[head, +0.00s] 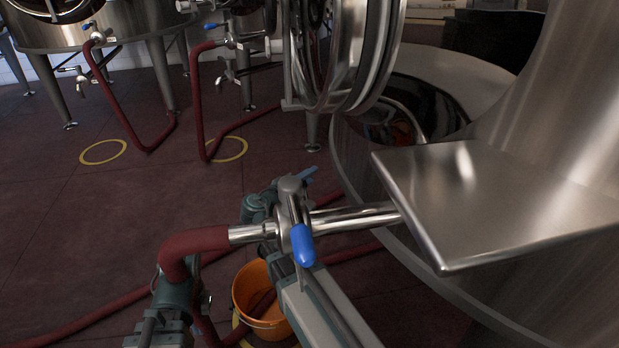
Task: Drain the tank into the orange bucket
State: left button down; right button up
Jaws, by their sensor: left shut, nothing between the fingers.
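A steel tank (570,110) stands at the right. Its steel outlet pipe (360,217) leads left to a valve (289,205) with a blue-tipped handle (302,245) pointing down. A dark red hose (195,241) runs left from the valve and bends down. The orange bucket (249,280) stands on the floor below the valve, with hose crossing its opening. My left gripper (200,300) is low at the left, beside the hose bend, shut and empty, its fingers hardly visible. My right gripper (262,205) is close behind the valve; its fingers are hidden, so its grip is unclear.
More steel tanks on legs (90,30) with red hoses and blue-handled valves stand at the back left. Yellow rings (103,151) mark the dark red floor. A flat steel plate (495,195) juts out at the right. Open floor (80,230) lies at the left.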

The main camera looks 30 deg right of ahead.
grip_shut()
dwell(1.1)
